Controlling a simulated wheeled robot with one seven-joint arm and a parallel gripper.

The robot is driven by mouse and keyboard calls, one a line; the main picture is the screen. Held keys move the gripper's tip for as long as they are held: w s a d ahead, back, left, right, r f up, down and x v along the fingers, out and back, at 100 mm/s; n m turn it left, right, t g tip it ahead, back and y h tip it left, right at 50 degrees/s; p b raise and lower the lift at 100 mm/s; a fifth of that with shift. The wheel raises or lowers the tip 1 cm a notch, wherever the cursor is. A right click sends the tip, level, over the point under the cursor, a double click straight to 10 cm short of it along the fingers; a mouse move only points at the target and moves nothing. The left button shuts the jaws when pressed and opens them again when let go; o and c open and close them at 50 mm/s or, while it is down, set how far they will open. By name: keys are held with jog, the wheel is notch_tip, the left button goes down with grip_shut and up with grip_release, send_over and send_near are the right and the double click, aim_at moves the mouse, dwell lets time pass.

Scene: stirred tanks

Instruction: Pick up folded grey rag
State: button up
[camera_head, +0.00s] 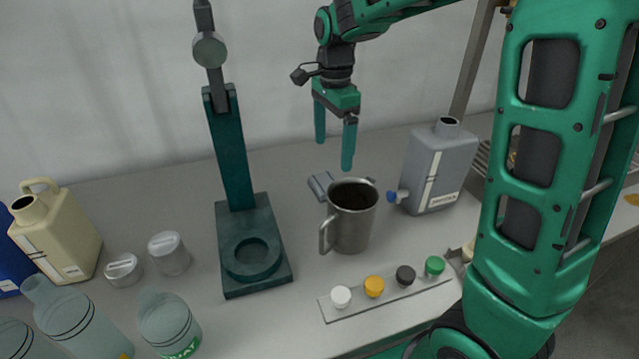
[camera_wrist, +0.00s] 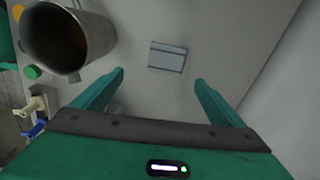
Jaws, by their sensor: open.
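The folded grey rag (camera_head: 319,185) is a small blue-grey rectangle lying on the bench behind the steel mug, which hides part of it in the head view. My gripper (camera_head: 334,152) points down above the bench, over the rag and mug area. Its fingers are apart with nothing between them. In the wrist view my gripper (camera_wrist: 159,78) has the rag just beyond and between its fingertips, not touching it.
The steel mug (camera_head: 353,218) stands close in front of the rag. A grey jerrycan (camera_head: 432,168) with a blue tap stands right, a green stand (camera_head: 233,170) left. A strip with coloured caps (camera_head: 388,293) lies in front. Bench around the rag's back side is clear.

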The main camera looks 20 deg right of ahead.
jog(key=w+a, duration=0.1)
send_over(325, 180)
jog(key=shift+m, duration=0.3)
jog(key=f, duration=0.5)
jog(key=shift+s+a+f, duration=0.15)
jog(key=shift+a+f, duration=0.15)
jog(key=shift+f, duration=0.1)
jog(key=shift+d+f, duration=0.15)
jog(key=shift+f, duration=1.2)
jog(key=shift+d+f, duration=0.1)
jog(key=shift+f, duration=1.2)
jog(key=c, duration=1.1)
